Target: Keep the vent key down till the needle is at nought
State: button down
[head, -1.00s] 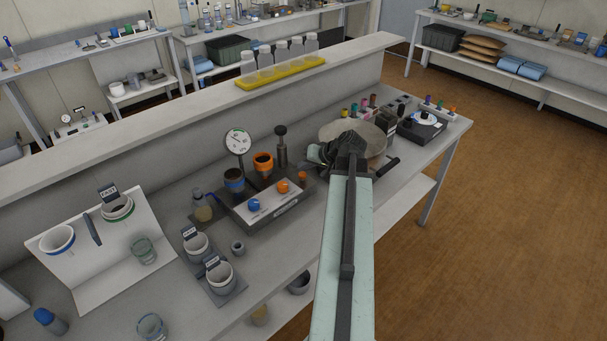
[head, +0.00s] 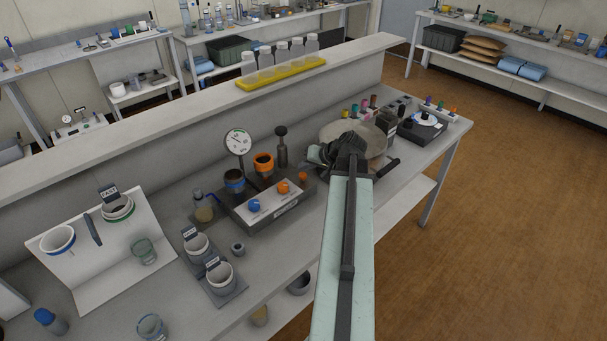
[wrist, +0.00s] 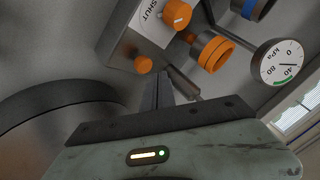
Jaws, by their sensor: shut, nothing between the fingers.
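The pressure unit (head: 270,208) stands on the bench with a blue knob (head: 254,205) and an orange knob (head: 283,187). At its right end is a small orange cap (head: 303,175), probably the vent key; it also shows in the wrist view (wrist: 143,64). The round kPa gauge (head: 238,141) shows larger in the wrist view (wrist: 280,62); its needle seems near 40, clear of 0. My gripper (wrist: 163,72) is shut and empty, its tips close to the orange cap; contact cannot be told. In the head view my wrist hides the fingers.
Orange-ringed (head: 263,162) and blue-ringed (head: 234,181) cups stand behind the knobs, beside a dark upright post (head: 281,145). A large round pale-topped object (head: 368,136) is close behind my wrist. Labelled cups (head: 220,276) stand at the front left.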

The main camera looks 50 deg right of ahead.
aim_at(305, 176)
jog(key=shift+f, duration=0.1)
dwell(0.5)
jog(key=shift+f+b, duration=0.3)
jog(key=shift+b, duration=0.1)
jog(key=shift+f+b, duration=0.55)
dwell(0.5)
dwell(0.5)
jog(key=shift+r+p, duration=1)
notch_tip(305, 176, up, 5)
jog(key=p, duration=0.5)
jog(key=shift+r, duration=0.1)
